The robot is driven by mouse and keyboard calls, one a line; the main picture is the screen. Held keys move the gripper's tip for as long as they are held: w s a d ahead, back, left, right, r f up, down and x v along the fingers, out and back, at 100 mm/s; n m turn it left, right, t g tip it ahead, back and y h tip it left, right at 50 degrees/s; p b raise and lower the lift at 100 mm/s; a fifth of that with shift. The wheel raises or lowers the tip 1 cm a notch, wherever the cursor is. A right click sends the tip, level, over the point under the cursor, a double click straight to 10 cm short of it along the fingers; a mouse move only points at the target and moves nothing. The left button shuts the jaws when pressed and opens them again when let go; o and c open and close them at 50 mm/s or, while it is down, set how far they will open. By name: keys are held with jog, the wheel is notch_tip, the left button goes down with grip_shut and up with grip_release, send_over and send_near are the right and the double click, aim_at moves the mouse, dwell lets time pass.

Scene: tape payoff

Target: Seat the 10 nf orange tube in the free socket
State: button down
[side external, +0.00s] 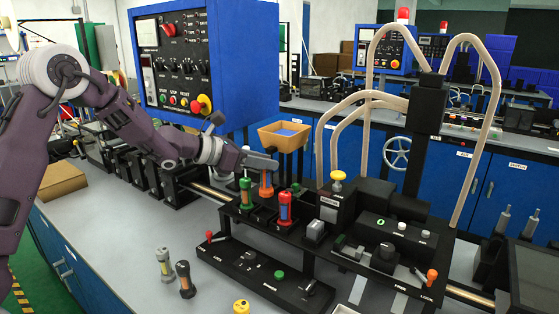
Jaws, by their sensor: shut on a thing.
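My gripper (266,163) is shut on the orange tube (266,188) and holds it upright over the black socket block, at the back. The tube's lower end is close to the block; I cannot tell whether it is in a socket. A green-and-orange tube (245,193) stands in the block (259,216) to the left, and a red-and-blue tube (285,208) stands to the right and nearer the camera. The free socket is not clearly visible. Any label on the orange tube is too small to read.
Two loose tubes stand on the grey bench at the front, one pale (165,265) and one dark with orange (185,280). A tan bin (284,137) is behind my gripper. A blue control box (235,65) stands behind my arm. A yellow-topped post (337,182) rises to the right.

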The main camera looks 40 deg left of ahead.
aim_at(262, 190)
jog(key=shift+a+f, duration=0.1)
jog(key=shift+f, duration=3.05)
jog(key=shift+s+a, duration=0.1)
jog(key=shift+s, duration=0.05)
jog(key=shift+f, duration=0.5)
jog(key=c, duration=1.4)
grip_release()
jog(key=v, duration=1.1)
